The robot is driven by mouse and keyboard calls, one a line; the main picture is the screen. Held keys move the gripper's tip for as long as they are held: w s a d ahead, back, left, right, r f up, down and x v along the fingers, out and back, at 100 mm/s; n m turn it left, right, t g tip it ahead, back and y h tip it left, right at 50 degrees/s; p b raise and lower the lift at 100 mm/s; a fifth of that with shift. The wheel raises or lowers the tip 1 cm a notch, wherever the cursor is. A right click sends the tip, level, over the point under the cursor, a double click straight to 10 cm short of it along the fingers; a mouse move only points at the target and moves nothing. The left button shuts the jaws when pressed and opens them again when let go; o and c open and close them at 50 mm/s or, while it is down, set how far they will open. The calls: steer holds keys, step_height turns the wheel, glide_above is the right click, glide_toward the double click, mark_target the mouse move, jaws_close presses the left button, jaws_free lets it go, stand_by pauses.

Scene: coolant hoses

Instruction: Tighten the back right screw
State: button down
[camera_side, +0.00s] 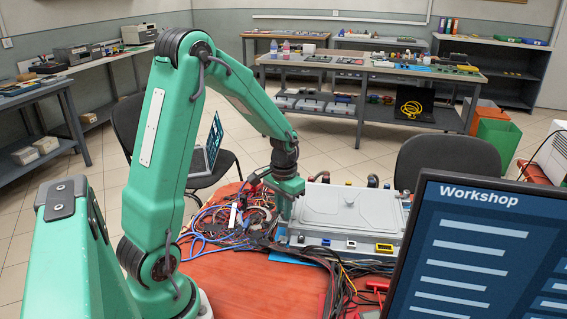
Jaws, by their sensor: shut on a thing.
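A grey box with a raised lid (348,207) lies on the red table, with dark hose ends (372,181) along its back edge. My gripper (286,213) points down at the left end of the box, beside a tangle of wires. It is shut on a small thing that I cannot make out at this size. I cannot tell whether its tip touches the box. The back right screw cannot be picked out; small fittings show near the right end of the box.
Loose blue, red and black wires (228,219) crowd the table left of the box. More cables (345,277) run along its front. A Workshop monitor (480,250) blocks the right foreground. The red tabletop (245,285) is clear at front left.

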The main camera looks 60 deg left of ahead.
steer(key=shift+m, duration=0.9)
steer(key=c, duration=1.3)
jaws_free()
steer(key=shift+r, duration=0.15)
step_height(320, 180, up, 7)
steer(key=shift+r, duration=0.3)
steer(key=shift+d+r, duration=0.1)
